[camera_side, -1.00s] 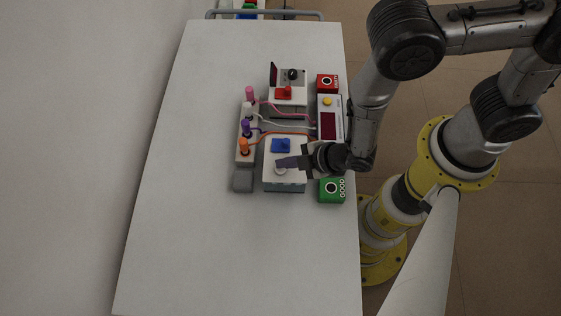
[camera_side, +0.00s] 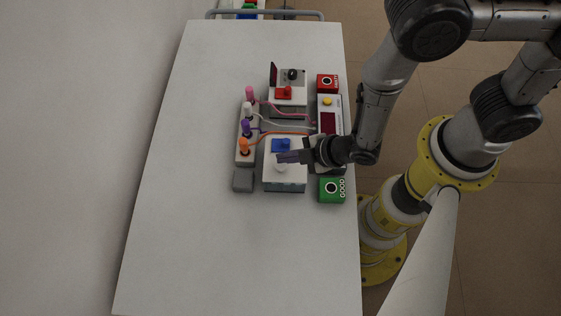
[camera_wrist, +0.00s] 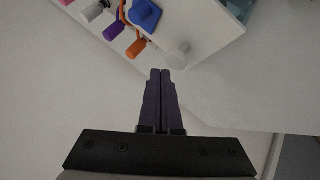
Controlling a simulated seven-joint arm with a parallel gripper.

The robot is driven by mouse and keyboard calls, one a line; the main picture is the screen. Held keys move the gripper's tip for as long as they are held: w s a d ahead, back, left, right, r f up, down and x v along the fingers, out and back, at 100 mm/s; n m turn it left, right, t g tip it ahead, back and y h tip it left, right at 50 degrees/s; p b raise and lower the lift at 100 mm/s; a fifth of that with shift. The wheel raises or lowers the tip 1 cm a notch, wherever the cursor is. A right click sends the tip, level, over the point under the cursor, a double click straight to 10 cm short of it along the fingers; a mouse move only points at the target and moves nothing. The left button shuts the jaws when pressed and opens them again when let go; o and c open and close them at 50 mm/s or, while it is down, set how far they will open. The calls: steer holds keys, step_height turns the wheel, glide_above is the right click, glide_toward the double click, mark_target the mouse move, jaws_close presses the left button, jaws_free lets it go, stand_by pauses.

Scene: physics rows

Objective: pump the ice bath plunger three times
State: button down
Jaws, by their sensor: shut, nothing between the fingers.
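The white box (camera_side: 284,184) stands on the table, with a white round knob (camera_side: 280,166) and a blue piece (camera_side: 282,145) on its top. I take the white knob to be the plunger; it also shows in the wrist view (camera_wrist: 179,56), just ahead of the fingertips. My gripper (camera_side: 279,157) is shut and empty. The closed fingertips (camera_wrist: 160,73) show in the wrist view. I cannot tell whether they touch the knob.
A rack with coloured plugs (camera_side: 243,155) and cables stands left of the box, with a grey block (camera_side: 243,180) below it. A green GOOD button box (camera_side: 332,190) is at the right, and a red one (camera_side: 327,83) farther back. The table's near part (camera_side: 240,260) is clear.

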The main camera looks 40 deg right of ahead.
steer(key=shift+r, duration=0.1)
steer(key=shift+r, duration=2.45)
